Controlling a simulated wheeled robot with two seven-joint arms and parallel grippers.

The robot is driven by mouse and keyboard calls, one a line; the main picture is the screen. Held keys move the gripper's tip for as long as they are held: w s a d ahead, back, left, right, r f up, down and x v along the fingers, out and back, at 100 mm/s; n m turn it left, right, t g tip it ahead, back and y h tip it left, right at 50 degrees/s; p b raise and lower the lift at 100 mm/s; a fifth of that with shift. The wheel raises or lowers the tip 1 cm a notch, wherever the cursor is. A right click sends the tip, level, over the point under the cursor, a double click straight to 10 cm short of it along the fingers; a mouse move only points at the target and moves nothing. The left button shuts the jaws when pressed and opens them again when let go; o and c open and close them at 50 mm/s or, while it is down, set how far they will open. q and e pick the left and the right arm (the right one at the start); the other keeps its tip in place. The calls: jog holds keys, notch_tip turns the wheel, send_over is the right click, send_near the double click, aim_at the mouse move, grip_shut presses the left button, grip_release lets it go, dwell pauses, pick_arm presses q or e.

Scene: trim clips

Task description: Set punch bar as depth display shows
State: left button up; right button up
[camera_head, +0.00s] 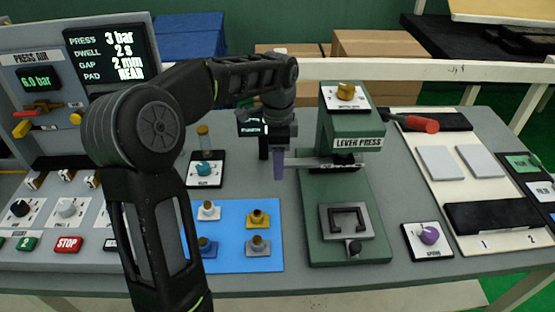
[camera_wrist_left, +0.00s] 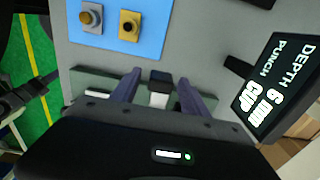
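The depth display (camera_wrist_left: 278,88) in the left wrist view reads "DEPTH 6 mm", "PUNCH CUP". In the head view the display (camera_head: 250,124) is mostly hidden behind my left gripper. The green lever press (camera_head: 348,215) stands right of centre. A grey bar (camera_head: 318,161) sticks out from it to the left. My left gripper (camera_head: 278,172) points down at the bar's left end. In the wrist view its fingers (camera_wrist_left: 158,92) are apart, with a dark and white piece (camera_wrist_left: 160,86) between them and gaps visible. My right gripper is out of view.
A blue mat (camera_head: 232,222) with several small coloured punches lies left of the press. A control panel (camera_head: 60,200) with a settings screen (camera_head: 110,55) is at left. A red-handled lever (camera_head: 415,123), a white board (camera_head: 455,185) and a purple knob (camera_head: 429,233) are at right.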

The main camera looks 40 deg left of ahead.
pick_arm(q)
jog(key=shift+r, duration=0.7)
notch_tip(320, 180, up, 4)
jog(key=shift+r, duration=0.15)
jog(key=shift+r+p, duration=0.6)
jog(key=shift+r, duration=0.5)
jog(key=shift+f, duration=0.1)
